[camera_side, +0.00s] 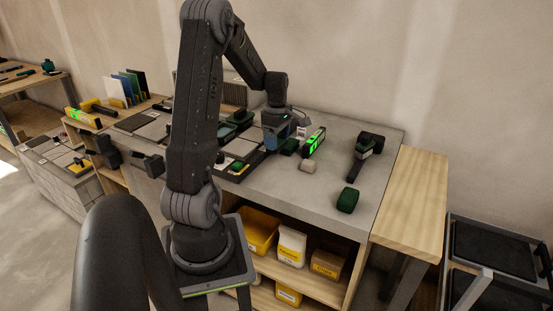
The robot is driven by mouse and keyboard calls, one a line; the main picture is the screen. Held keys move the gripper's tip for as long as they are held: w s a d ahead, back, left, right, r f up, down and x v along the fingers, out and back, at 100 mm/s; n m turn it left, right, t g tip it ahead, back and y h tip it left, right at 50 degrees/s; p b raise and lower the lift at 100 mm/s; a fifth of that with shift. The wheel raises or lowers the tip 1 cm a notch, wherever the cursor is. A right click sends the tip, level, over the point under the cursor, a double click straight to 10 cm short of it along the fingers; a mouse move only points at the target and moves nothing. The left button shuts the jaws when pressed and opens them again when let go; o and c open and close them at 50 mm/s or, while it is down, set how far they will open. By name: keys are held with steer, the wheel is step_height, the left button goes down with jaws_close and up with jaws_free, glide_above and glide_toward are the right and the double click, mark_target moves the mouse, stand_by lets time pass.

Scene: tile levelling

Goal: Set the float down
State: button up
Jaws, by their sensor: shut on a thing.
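My gripper (278,128) is low over the grey worktop, near the middle of the bench. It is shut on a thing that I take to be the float. The gripper and its small size hide most of it, so I cannot tell its outline or whether it touches the surface below. A dark green piece (290,147) shows just right of the gripper; I cannot tell whether it is part of what is held.
A level with bright green lights (314,142), a beige block (308,166), a dark green block (347,200) and a black tool (365,150) lie to the right.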

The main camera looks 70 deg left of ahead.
mark_target(277, 164)
steer(key=shift+f, duration=2.9)
steer(key=shift+f, duration=0.1)
steer(key=o, duration=0.8)
